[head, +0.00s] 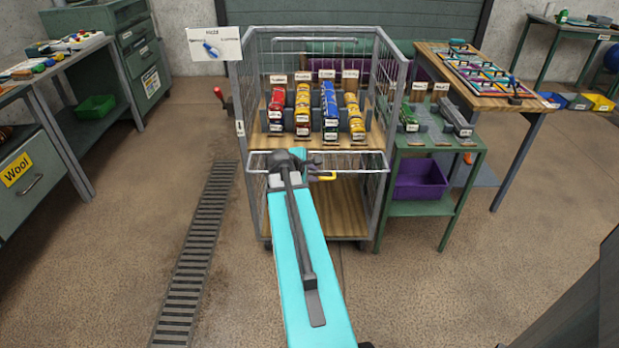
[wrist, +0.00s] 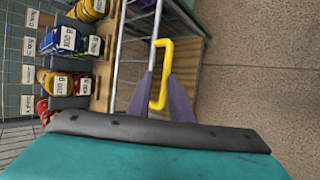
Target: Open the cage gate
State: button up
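The cage is a grey wire roll cage; its gate (head: 350,162) is a white-framed wire panel across the front, below the upper shelf. A yellow handle (head: 327,177) sits on the gate. It also shows in the wrist view (wrist: 164,62) as a yellow U-shaped bar. My gripper (head: 314,169) is at the gate front, close to the handle. In the wrist view, my gripper's two grey-purple fingers (wrist: 161,78) stand on either side of the handle bar, with a narrow gap; firm contact is not visible. My wrist hides part of the gate in the head view.
Labelled rows of coloured packs (head: 329,105) stand on the cage shelf. A green side table (head: 446,160) with a purple bin (head: 421,180) is close on the right. A wooden workbench (head: 432,62) stands behind it. The floor in front and left is clear, with a drain grate (head: 198,255).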

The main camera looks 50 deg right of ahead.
jog(key=shift+o, duration=0.8)
jog(key=shift+d, duration=0.15)
jog(key=shift+s, duration=0.15)
jog(key=b+v, duration=0.4)
jog(key=v, duration=0.4)
jog(key=b, duration=0.3)
jog(key=shift+a+r, duration=0.4)
jog(key=b+v, duration=0.1)
jog(key=b, duration=0.5)
jog(key=shift+a+r, duration=0.2)
jog(key=shift+a, duration=0.1)
